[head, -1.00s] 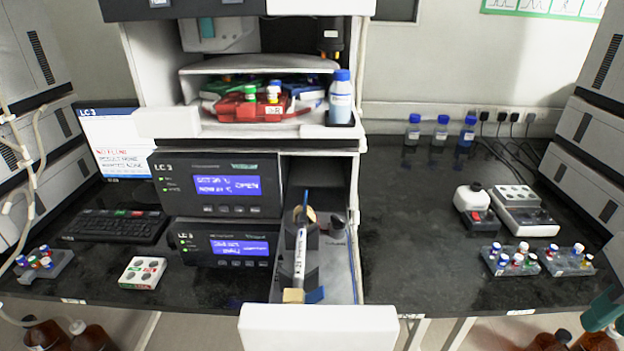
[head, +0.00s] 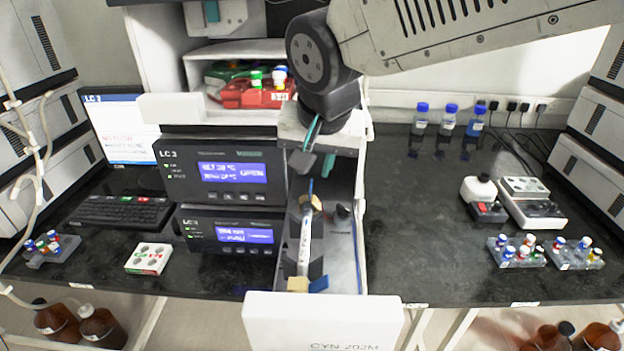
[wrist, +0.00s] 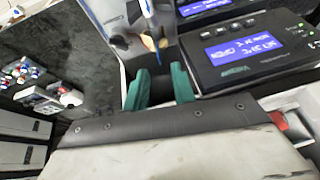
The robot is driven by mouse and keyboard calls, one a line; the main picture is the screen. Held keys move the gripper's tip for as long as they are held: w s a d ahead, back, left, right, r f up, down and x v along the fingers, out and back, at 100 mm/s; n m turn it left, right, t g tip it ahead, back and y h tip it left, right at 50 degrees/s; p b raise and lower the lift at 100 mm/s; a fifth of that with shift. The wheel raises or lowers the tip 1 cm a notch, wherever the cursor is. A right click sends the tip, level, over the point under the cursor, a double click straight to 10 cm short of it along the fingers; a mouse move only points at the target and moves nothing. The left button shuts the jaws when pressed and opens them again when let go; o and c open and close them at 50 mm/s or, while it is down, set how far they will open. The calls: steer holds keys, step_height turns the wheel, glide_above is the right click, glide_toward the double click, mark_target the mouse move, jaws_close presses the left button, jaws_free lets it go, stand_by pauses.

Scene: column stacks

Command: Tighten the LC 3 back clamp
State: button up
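The open drawer (head: 335,325) of the LC 3 stack holds a white labelled column (head: 304,243) lying front to back. A dark clamp block with a beige piece, seemingly the back clamp (head: 316,203), sits at its rear end; a blue tube rises there. The beige piece also shows in the wrist view (wrist: 150,43). A beige and blue fitting (head: 298,284) is at the front end. My gripper (head: 318,160) hangs above and behind the rear end. In the wrist view its teal fingers (wrist: 160,69) are apart with nothing between them, short of the beige piece. Whether the clamp is tight cannot be told.
Two LC 3 modules with lit displays (head: 231,173) stand directly left of the drawer. A shelf with a red tray (head: 255,94) is above. Blue-capped bottles (head: 447,121) and vial racks (head: 517,253) are on the right bench, which has clear room.

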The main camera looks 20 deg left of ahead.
mark_target(311, 183)
steer(key=x, duration=0.5)
steer(key=shift+w+f, duration=0.15)
steer(key=shift+f, duration=0.2)
jaws_close()
